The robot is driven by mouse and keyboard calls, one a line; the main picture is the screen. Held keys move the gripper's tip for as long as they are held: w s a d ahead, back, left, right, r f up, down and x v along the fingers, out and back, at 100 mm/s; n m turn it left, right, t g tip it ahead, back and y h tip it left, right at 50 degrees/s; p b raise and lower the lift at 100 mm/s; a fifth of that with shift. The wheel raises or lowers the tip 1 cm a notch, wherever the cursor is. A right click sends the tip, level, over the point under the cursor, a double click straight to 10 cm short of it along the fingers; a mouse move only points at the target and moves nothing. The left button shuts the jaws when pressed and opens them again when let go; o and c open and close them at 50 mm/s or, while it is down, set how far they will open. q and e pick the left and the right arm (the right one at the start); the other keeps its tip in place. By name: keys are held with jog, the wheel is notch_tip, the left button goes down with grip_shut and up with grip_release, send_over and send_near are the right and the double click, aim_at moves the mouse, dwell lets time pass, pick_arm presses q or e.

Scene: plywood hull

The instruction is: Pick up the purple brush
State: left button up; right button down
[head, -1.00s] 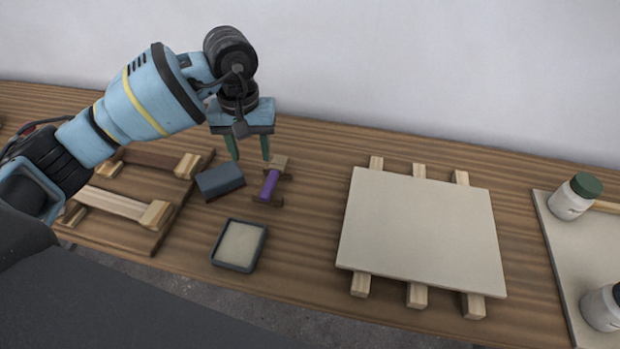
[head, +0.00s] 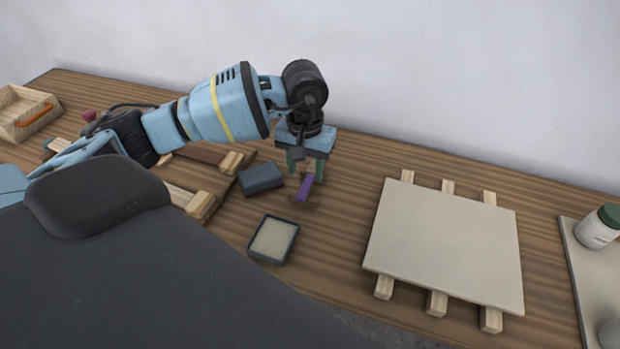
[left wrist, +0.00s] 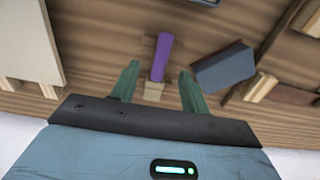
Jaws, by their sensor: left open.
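The purple brush (head: 305,187) lies on the wooden bench, its purple handle resting on a small brown stand (head: 303,202). My left gripper (head: 306,172) is open, with green fingers pointing down at the far end of the brush. In the left wrist view, the brush (left wrist: 161,57) runs between the two spread fingertips (left wrist: 158,75), with its pale tan end (left wrist: 153,88) nearer the palm. I cannot tell whether a finger touches it. My right gripper is not in view.
A dark blue-grey block (head: 261,178) sits close left of the brush. A shallow dark tray (head: 273,240) lies in front. A pale board (head: 445,245) on wooden strips is to the right. A wooden frame (head: 200,205) stands left, and a white jar (head: 598,228) is far right.

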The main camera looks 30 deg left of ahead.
aim_at(305, 186)
pick_arm(q)
jog(key=shift+w+a+f+p, duration=0.15)
jog(key=shift+f+p, duration=0.25)
jog(key=shift+f, duration=2.15)
jog(key=shift+c, duration=0.2)
grip_shut()
